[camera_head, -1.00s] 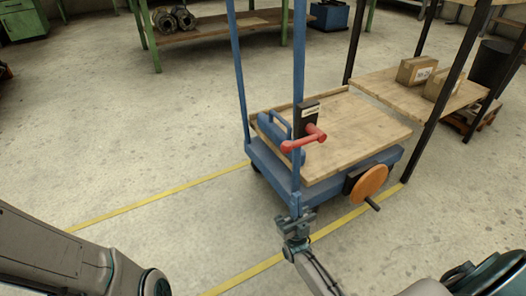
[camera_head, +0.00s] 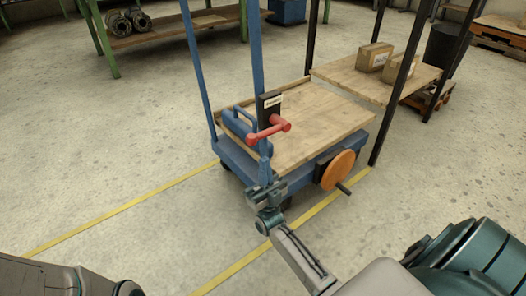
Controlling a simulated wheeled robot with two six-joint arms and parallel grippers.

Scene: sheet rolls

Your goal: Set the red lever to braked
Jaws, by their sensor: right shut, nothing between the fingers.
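The red lever (camera_head: 268,131) is mounted on a black plate with a small label (camera_head: 270,101) on the near upright of the blue cart (camera_head: 235,158). My right gripper (camera_head: 266,190) is shut and empty, below the lever and in front of the cart's near corner. It appears apart from the lever. Only part of my left arm (camera_head: 60,278) shows at the lower left; its gripper is out of view.
An orange handwheel (camera_head: 338,169) with a dark handle sticks out from the cart's near side. A wooden shelf (camera_head: 350,82) with cartons (camera_head: 374,57) stands behind right. Yellow floor lines (camera_head: 120,208) flank the cart. The floor at the left is clear.

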